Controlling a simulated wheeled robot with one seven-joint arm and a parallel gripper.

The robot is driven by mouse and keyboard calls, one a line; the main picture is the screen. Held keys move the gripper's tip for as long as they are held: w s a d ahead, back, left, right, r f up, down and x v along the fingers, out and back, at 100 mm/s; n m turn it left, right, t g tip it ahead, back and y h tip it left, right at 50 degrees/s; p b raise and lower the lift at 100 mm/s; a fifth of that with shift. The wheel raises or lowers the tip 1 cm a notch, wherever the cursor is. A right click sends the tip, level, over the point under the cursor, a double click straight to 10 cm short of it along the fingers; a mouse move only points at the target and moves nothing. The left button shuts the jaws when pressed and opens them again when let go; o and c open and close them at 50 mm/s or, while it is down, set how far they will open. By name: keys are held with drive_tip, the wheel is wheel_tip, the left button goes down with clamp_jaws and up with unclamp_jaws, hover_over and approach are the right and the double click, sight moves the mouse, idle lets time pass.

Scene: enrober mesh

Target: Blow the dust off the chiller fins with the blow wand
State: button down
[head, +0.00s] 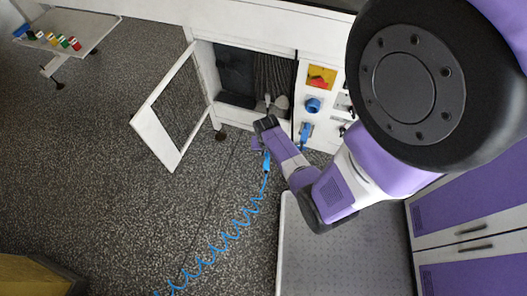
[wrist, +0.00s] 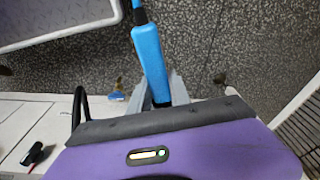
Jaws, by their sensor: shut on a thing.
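The blow wand (wrist: 149,55) has a blue handle and shows between the fingers of my gripper (wrist: 160,92) in the wrist view. My gripper is shut on it. In the head view the blue wand handle (head: 266,163) hangs below my gripper (head: 264,138), with a coiled blue hose (head: 225,240) running down across the floor. The chiller fins (head: 272,76) are dark vertical ribs inside the open cabinet bay. Pale rounded shapes show at the bottom of the fins, just above my gripper. The wand's nozzle tip is hard to make out, and dust cannot be told at this size.
A white framed door (head: 155,128) stands swung open left of the bay. Right of the bay is a panel with a red-and-yellow switch (head: 318,78) and blue fittings (head: 312,105). A grey tray-like surface (head: 335,262) lies below my arm.

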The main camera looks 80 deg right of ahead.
drive_tip(key=shift+s+a+p, duration=0.2)
drive_tip(key=shift+s+p, duration=0.05)
drive_tip(key=shift+s, duration=0.6)
drive_tip(key=shift+s+a+p, duration=0.15)
drive_tip(key=shift+s+p, duration=0.15)
drive_tip(key=shift+s, duration=0.5)
drive_tip(key=shift+s+a+p, duration=0.2)
drive_tip(key=shift+s+p, duration=0.05)
drive_tip(key=shift+s, duration=0.6)
